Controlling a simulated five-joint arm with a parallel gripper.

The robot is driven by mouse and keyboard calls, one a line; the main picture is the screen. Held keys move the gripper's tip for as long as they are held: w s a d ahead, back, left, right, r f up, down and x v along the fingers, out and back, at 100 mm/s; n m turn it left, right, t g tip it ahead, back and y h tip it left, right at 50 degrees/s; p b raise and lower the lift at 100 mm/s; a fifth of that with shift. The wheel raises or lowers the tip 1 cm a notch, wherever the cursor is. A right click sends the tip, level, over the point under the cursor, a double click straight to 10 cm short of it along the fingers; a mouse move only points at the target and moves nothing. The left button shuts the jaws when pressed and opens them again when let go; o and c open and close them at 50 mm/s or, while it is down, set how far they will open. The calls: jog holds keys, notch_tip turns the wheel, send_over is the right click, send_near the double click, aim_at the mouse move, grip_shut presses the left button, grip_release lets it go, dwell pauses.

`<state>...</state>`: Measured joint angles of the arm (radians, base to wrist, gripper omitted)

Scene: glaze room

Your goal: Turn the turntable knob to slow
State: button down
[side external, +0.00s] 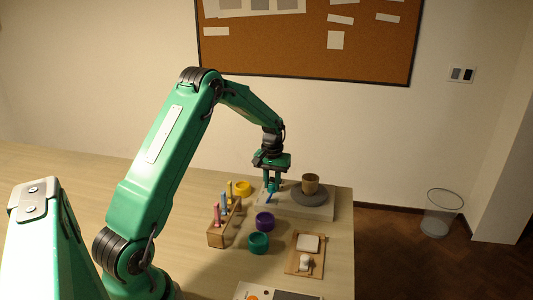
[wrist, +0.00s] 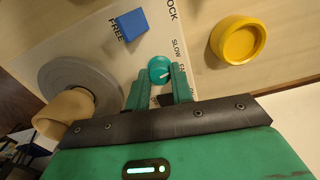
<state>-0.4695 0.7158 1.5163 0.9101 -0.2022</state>
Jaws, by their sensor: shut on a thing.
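The turntable knob (wrist: 159,67) is a small round teal knob on the pale panel, with a pale line on its face. Words beside it include SLOW and a partly hidden one starting FA; I cannot tell which the line points to. My gripper (wrist: 161,80) is shut on the knob, one finger on each side. In the side view my gripper (side external: 273,183) reaches down at the panel's left end and mostly hides the knob. The turntable (side external: 312,197) has a grey disc with a tan pot (side external: 311,184) on it; the disc (wrist: 68,78) also shows in the wrist view.
A blue block-like lever (wrist: 130,25) sits near the words FREE and LOCK. A yellow dish (wrist: 239,40) stands close by. Purple (side external: 265,221) and green (side external: 258,242) dishes, a wooden tool rack (side external: 218,237) and a board (side external: 292,263) stand nearer the front.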

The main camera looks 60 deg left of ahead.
aim_at(272, 185)
jog(key=n, duration=0.6)
dwell(0.4)
jog(key=c, duration=1.2)
grip_release()
jog(key=shift+r, duration=3.9)
